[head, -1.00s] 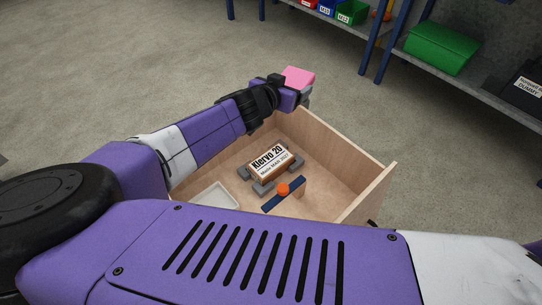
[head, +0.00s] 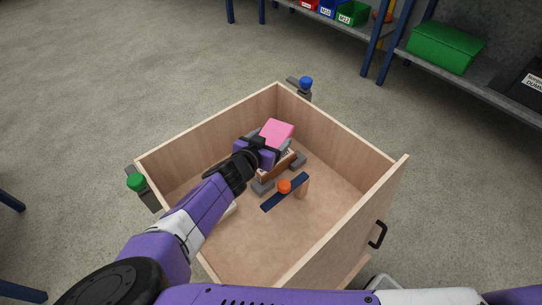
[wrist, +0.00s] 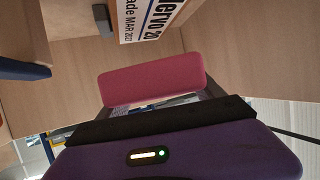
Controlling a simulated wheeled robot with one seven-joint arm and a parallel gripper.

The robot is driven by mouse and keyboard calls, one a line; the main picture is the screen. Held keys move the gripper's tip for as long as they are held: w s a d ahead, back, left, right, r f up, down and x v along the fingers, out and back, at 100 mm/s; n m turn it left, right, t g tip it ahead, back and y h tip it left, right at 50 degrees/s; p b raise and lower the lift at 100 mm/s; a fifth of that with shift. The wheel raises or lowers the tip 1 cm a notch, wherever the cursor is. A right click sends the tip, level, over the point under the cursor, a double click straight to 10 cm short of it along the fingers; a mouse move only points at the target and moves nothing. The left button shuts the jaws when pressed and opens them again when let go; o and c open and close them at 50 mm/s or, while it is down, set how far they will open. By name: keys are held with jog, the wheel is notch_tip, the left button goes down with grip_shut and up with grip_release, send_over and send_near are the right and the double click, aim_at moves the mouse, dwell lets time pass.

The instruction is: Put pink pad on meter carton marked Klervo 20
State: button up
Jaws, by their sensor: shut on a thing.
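The pink pad (head: 278,131) is in my gripper (head: 268,147), which is shut on it, inside the drawer's outline in the head view. The pad also shows in the wrist view (wrist: 150,80), across the fingertips. The wooden-brown carton with a white label (head: 279,170) lies on the drawer floor, mostly hidden behind my gripper and the pad in the head view. In the wrist view its label (wrist: 150,18) reads part of "Klervo 20" and "Made MAR 2027", with a visible gap in the picture between it and the pad. The pad appears above the carton; its exact height is unclear.
The open wooden drawer (head: 345,128) has raised walls around the carton. Grey blocks (head: 298,160) flank the carton. A dark blue bar with an orange knob (head: 285,186) lies near it. Blue (head: 306,83) and green (head: 136,181) knobs are outside the walls.

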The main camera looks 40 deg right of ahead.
jog(key=shift+f+b, duration=1.05)
jog(key=shift+f, duration=1.75)
jog(key=shift+f, duration=0.2)
jog(key=o, duration=1.3)
jog(key=shift+o, duration=0.2)
jog(key=shift+a+r, duration=0.15)
jog(key=shift+r, duration=0.2)
jog(key=p+v, duration=0.3)
jog(key=v, duration=0.3)
jog(key=shift+s+a, duration=0.3)
jog(key=shift+a, duration=0.2)
